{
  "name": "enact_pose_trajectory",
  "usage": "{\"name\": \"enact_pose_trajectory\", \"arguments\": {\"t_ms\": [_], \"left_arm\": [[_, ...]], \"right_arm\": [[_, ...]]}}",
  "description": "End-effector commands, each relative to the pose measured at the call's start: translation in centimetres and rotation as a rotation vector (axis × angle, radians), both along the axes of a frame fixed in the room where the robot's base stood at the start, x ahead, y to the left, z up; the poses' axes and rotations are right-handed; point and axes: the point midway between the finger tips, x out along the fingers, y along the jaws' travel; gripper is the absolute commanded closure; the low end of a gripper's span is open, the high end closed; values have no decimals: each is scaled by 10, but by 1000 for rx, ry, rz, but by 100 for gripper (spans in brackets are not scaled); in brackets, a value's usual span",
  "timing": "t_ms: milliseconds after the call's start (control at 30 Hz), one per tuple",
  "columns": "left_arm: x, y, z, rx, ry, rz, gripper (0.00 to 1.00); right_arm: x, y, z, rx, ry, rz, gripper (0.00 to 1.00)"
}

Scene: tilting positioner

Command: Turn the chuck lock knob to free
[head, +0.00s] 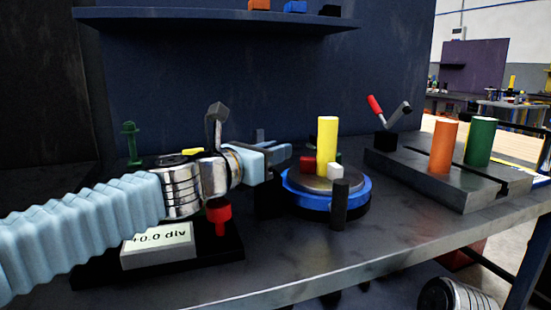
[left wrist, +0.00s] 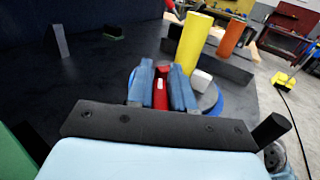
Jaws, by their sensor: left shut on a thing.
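The positioner's round chuck (head: 352,204) has a blue ring and a grey top. A yellow cylinder (head: 327,140) stands on it, with a small white block (head: 336,170) beside it. A red knob (head: 307,163) sits at the chuck's left side. My left gripper (head: 284,156) reaches in from the left and is shut on that red knob. In the left wrist view the red knob (left wrist: 160,90), with a white mark, lies between the two blue fingers (left wrist: 161,78). The fingers hide part of its sides. My right gripper is not in view.
A black base with a display reading "+0.0 div" (head: 158,246) and another red knob (head: 218,212) lies under my left arm. A dark post (head: 340,206) stands in front of the chuck. A grey slotted block (head: 410,172) carries orange (head: 443,146) and green (head: 481,141) cylinders.

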Motion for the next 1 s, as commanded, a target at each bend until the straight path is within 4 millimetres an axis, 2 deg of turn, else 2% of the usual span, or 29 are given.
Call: {"name": "enact_pose_trajectory", "arguments": {"t_ms": [500, 1000], "left_arm": [[3, 4, -2, -1, 1, 482, 100], [5, 13, 0, 1, 1, 897, 100]], "right_arm": [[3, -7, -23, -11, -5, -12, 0], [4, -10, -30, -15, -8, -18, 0]]}}
